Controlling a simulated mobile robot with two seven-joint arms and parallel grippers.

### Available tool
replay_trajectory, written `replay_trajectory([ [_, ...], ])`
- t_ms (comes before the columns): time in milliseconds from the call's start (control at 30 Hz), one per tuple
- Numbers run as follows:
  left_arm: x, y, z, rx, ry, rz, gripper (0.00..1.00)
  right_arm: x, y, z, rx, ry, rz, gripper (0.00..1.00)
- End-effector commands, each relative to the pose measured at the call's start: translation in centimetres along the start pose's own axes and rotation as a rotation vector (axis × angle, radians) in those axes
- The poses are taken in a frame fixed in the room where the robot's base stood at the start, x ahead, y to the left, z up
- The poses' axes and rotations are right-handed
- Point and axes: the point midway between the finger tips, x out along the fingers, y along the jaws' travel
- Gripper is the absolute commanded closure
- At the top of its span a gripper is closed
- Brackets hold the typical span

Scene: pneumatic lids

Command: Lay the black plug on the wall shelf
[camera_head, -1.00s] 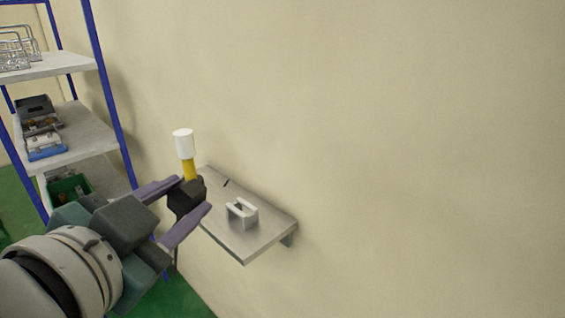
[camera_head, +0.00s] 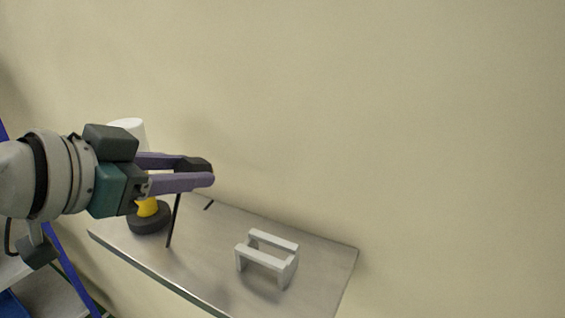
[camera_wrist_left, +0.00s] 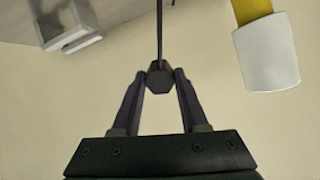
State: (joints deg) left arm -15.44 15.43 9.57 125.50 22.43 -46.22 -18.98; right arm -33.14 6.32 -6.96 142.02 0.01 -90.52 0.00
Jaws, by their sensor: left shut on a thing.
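The wall shelf (camera_head: 215,262) is a grey metal board fixed to the beige wall, and its corner shows in the wrist view (camera_wrist_left: 100,12). My left gripper (camera_head: 207,173) is above the shelf's back left part and is shut on the black plug (camera_head: 197,163). In the left wrist view the plug (camera_wrist_left: 159,77) is a dark faceted piece between the fingertips. A thin dark stem or cord runs from it. In the head view, the stem hangs below the fingers towards the shelf; whether it touches is unclear. My right gripper is not in view.
A pale handle-shaped block (camera_head: 267,260) stands mid-shelf. A yellow-and-white item (camera_head: 147,208) with a black round base stands at the shelf's left, partly behind my gripper. A small black mark (camera_head: 209,204) lies near the wall. The shelf's right end is bare.

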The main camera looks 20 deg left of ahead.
Motion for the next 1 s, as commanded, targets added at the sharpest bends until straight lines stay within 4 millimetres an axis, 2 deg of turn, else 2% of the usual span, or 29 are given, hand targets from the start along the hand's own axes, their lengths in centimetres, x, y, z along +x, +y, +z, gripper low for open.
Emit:
replay_trajectory([
  [267,0.7,0.4,1.4,-0.001,0.000,0.000,1.00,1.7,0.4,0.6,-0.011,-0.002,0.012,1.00],
  [767,2.8,1.5,5.8,-0.001,0.000,-0.001,1.00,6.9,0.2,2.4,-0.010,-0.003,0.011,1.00],
  [1000,3.7,2.0,7.7,0.001,-0.002,0.000,1.00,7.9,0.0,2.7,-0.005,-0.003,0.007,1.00],
])
